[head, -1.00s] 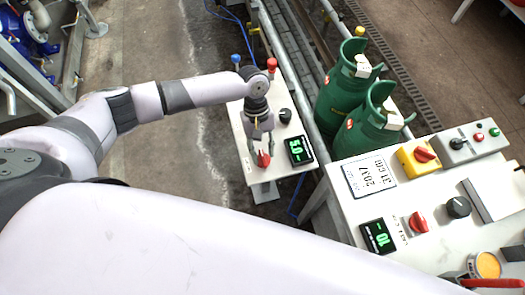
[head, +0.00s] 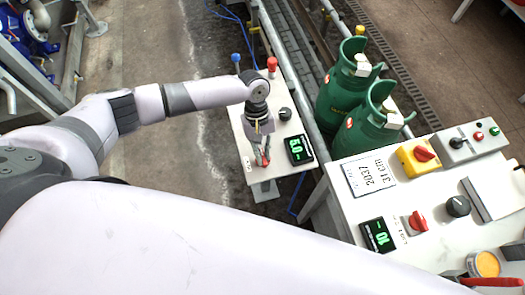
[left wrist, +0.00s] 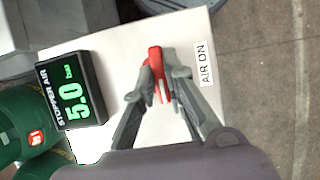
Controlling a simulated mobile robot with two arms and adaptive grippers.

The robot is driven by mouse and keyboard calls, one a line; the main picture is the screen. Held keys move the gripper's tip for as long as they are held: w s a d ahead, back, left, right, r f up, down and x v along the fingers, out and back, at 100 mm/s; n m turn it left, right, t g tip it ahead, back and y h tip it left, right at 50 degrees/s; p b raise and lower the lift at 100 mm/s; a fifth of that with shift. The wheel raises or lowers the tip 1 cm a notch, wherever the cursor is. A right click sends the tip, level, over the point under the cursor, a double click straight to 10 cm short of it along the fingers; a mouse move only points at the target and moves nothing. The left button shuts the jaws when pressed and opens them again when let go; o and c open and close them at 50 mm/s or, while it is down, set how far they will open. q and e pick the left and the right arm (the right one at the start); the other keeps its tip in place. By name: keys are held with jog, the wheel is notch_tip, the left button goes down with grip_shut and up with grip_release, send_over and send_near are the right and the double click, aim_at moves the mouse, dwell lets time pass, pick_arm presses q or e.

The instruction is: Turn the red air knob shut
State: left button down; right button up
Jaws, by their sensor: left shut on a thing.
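The red air knob (head: 264,162) sits near the front end of a small white panel (head: 243,168). My left gripper (head: 261,161) reaches down onto it from above. In the left wrist view the red knob (left wrist: 156,70) stands between the two grey fingers (left wrist: 160,82), which are shut on its sides and hide part of it. A label beside it reads "AIR ON" (left wrist: 205,62). The stopper air display (left wrist: 73,88) shows 5.0 bar in green; it also shows in the head view (head: 298,149). My right gripper is not in view.
The panel also carries a black knob (head: 285,114), a red-topped lever (head: 272,66) and a blue-topped one (head: 236,60). A larger control panel (head: 350,152) with another red knob (head: 417,221) is at the right.

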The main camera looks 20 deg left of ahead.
pick_arm(q)
jog(key=shift+r+m, duration=0.1)
jog(key=shift+m, duration=0.2)
jog(key=m+y+p, duration=0.1)
jog(key=m, duration=0.1)
jog(key=shift+d+m+g+p, duration=0.15)
jog(key=shift+m+g+p, duration=0.15)
jog(key=shift+m, duration=0.1)
jog(key=m+y+p, duration=0.1)
jog(key=m+y, duration=0.1)
jog(key=m, duration=0.3)
jog(key=shift+d+p, duration=0.1)
jog(key=shift+p, duration=0.3)
jog(key=m+y+p, duration=0.1)
jog(key=m+y, duration=0.1)
jog(key=m, duration=0.3)
jog(key=shift+d+p, duration=0.1)
jog(key=shift+p, duration=0.2)
jog(key=shift+m+t+y+p, duration=0.6)
jog(key=shift+m+t+p, duration=0.3)
jog(key=shift+m, duration=1.3)
jog(key=c, duration=1.6)
grip_release()
jog(key=shift+s, duration=0.1)
jog(key=shift+c, duration=0.2)
